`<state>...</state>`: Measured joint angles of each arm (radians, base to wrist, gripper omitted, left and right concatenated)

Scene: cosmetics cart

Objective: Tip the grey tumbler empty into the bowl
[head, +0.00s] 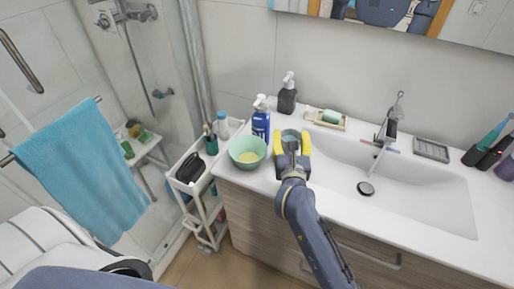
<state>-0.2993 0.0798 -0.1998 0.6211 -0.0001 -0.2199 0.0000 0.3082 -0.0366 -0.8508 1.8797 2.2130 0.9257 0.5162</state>
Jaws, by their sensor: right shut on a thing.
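The mint-green bowl (236,157) stands on the left end of the white counter, with something pale yellow inside. My right gripper (291,142) is just right of the bowl, its yellow fingers shut on the grey tumbler (290,134). The tumbler shows only partly between the fingers; its lower part and contents are hidden. I cannot tell whether it is tilted or touches the counter. My left gripper is not in view.
The sink basin (420,195) lies to the right. A white cart (186,186) stands left of the counter.

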